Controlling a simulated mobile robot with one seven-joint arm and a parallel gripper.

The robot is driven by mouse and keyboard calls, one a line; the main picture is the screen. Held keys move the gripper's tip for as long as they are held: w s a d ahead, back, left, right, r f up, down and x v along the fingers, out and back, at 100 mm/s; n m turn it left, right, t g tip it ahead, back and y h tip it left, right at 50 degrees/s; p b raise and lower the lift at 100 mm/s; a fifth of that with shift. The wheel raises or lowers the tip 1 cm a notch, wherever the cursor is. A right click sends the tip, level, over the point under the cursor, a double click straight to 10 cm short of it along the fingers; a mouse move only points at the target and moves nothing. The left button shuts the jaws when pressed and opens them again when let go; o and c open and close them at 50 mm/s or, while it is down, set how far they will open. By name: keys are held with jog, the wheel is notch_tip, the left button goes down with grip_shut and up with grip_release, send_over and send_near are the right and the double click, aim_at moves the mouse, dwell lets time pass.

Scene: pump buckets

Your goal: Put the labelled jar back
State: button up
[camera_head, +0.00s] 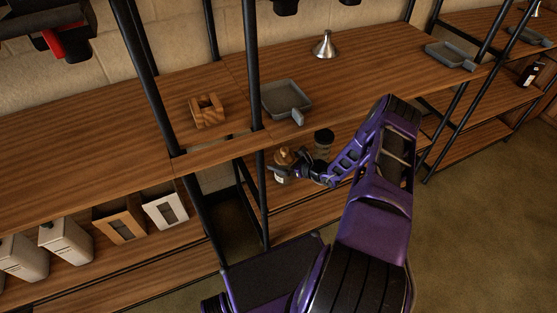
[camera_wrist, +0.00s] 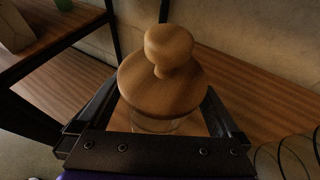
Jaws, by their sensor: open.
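A glass jar with a round wooden knobbed lid (camera_head: 285,158) stands upright on the lower shelf, just below the wooden top. A pale patch, perhaps its label, shows low on its side. In the wrist view its lid (camera_wrist: 165,85) fills the middle, and little of the glass shows. My gripper (camera_head: 296,169) is at the jar from the right. In the wrist view its open fingers stand on both sides of the jar. I cannot tell whether either finger touches it.
A dark-lidded jar (camera_head: 324,140) stands close behind my gripper on the same shelf. Black uprights (camera_head: 252,70) frame the shelf to the left. Above, the top holds a grey tray (camera_head: 285,95), a wooden block holder (camera_head: 207,110) and a metal funnel (camera_head: 325,46). White bins (camera_head: 66,242) sit lower left.

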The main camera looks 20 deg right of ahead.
aim_at(292, 164)
jog(key=p+v, duration=0.1)
jog(key=v, duration=0.9)
jog(key=shift+s+d+r, duration=0.1)
jog(key=shift+s+d, duration=0.1)
